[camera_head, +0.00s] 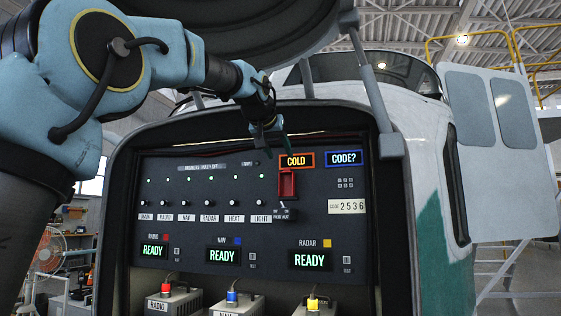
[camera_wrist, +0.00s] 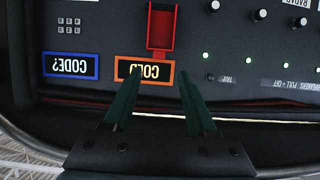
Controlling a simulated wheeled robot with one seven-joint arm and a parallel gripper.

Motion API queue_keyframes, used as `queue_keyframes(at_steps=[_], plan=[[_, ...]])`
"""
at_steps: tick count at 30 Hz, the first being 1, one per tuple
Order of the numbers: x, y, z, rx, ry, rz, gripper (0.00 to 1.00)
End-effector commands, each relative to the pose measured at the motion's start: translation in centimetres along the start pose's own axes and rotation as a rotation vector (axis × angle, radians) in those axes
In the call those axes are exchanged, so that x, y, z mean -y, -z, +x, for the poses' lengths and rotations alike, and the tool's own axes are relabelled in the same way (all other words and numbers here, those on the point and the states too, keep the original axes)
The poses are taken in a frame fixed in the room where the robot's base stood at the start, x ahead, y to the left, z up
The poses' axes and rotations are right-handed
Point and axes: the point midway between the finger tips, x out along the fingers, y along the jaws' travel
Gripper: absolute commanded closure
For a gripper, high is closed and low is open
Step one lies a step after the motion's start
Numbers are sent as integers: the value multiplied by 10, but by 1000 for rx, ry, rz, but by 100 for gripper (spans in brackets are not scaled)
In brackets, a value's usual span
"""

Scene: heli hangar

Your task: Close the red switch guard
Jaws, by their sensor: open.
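The red switch guard (camera_head: 287,184) is on the dark panel, below the orange-framed COLD display (camera_head: 297,160). It appears flipped up, its hollow inner side facing out, above a small switch with a label (camera_head: 284,214). In the upside-down wrist view the red guard (camera_wrist: 161,27) lies beyond the fingertips, and the COLD display (camera_wrist: 145,72) is partly behind one finger. My gripper (camera_head: 276,150) is at the panel's top edge, above and slightly left of the guard. In the wrist view my gripper (camera_wrist: 160,76) is open and empty, apart from the guard.
A CODE? display (camera_head: 344,158) and a keypad (camera_head: 345,184) are right of the guard. A row of knobs (camera_head: 209,203) runs to the left. READY displays (camera_head: 222,256) and plugged boxes (camera_head: 237,304) are below. The raised cover (camera_head: 240,30) hangs above the panel.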

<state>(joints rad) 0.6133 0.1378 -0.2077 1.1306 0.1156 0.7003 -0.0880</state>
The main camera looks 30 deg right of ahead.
Motion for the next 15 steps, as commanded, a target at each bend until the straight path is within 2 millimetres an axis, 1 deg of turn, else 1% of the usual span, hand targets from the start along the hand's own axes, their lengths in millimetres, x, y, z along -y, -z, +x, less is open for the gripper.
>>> queue_keyframes(at_steps=[1,3,7,12,15], plan=[[0,2,10,3,-2,0,43],[0,2,23,4,-1,-1,43],[0,2,44,3,-1,-1,43],[0,1,60,2,-1,0,43],[0,0,64,0,0,0,43]])
